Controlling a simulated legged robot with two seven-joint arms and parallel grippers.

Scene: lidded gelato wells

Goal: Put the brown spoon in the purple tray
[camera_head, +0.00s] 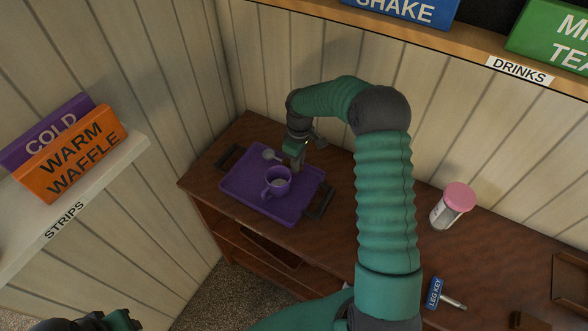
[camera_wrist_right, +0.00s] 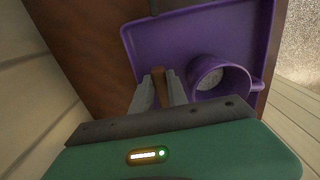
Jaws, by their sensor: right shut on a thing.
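The purple tray (camera_head: 240,188) lies on the brown counter, and its flat floor also fills the upper part of the right wrist view (camera_wrist_right: 178,42). A purple mug (camera_head: 277,186) stands upright on it and also shows in the wrist view (camera_wrist_right: 207,77). My right gripper (camera_head: 297,165) is over the tray's back right part, behind the mug. In the wrist view its fingers are shut on the brown spoon (camera_wrist_right: 159,82), of which a brown handle shows. A pale spoon bowl (camera_head: 270,154) shows over the tray, left of the gripper. I cannot tell whether it touches the tray.
A pink-lidded jar (camera_head: 453,205) and a blue-tagged leg key (camera_head: 440,295) are on the counter to the right. Signed shelves stand at left and above. My right arm crosses the counter's middle. Part of my left arm (camera_head: 110,320) shows at bottom left.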

